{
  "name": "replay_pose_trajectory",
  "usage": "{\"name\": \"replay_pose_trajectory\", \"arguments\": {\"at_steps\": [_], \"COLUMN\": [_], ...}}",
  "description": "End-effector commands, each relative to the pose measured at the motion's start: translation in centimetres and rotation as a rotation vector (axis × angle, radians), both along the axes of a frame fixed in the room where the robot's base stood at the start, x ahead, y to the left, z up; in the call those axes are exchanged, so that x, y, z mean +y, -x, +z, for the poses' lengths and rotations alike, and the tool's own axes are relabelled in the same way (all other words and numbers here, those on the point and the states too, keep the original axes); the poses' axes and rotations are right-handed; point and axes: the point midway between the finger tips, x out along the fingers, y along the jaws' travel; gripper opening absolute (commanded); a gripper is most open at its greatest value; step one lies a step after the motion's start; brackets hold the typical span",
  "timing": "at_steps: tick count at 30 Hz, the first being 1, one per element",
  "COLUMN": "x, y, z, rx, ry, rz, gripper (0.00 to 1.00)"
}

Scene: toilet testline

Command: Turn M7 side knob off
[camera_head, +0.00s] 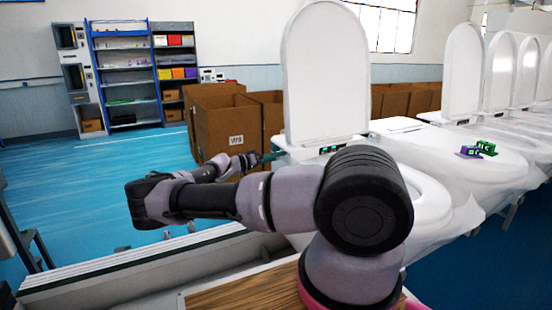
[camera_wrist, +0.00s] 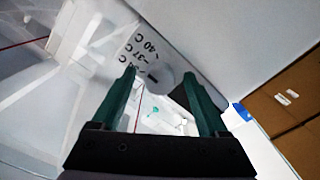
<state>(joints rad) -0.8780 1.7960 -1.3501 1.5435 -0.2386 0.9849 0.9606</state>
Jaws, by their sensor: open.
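In the head view my gripper (camera_head: 272,156) is at the left side of the nearest white toilet, whose lid (camera_head: 325,75) is raised. The knob is not visible there.
A small lit display (camera_head: 331,149) is on the toilet near the lid's foot. Purple (camera_head: 469,152) and green (camera_head: 486,147) pieces lie on the neighbouring toilet. Cardboard boxes (camera_head: 222,122) stand behind. More raised lids line the right. Blue floor is open at left.

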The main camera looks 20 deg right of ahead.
Motion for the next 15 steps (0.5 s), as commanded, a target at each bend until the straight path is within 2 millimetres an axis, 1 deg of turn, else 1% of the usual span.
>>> {"name": "replay_pose_trajectory", "arguments": {"at_steps": [7, 8, 9, 11, 12, 13, 14, 15], "x": [-0.09, -0.08, -0.08, -0.08, -0.07, -0.07, -0.07, -0.06], "y": [-0.01, -0.01, -0.01, 0.0, 0.0, -0.01, -0.01, -0.01], "z": [0.01, 0.01, 0.01, 0.01, 0.01, 0.01, 0.01, 0.02], "rx": [0.0, 0.0, 0.0, 0.0, 0.0, 0.0, 0.0, 0.0], "ry": [0.0, 0.0, 0.0, 0.0, 0.0, 0.0, 0.0, 0.0], "rz": [0.0, 0.0, 0.0, 0.0, 0.0, 0.0, 0.0, 0.0], "gripper": [0.77, 0.69, 0.54, 0.31, 0.16, 0.04, 0.0, 0.0]}}
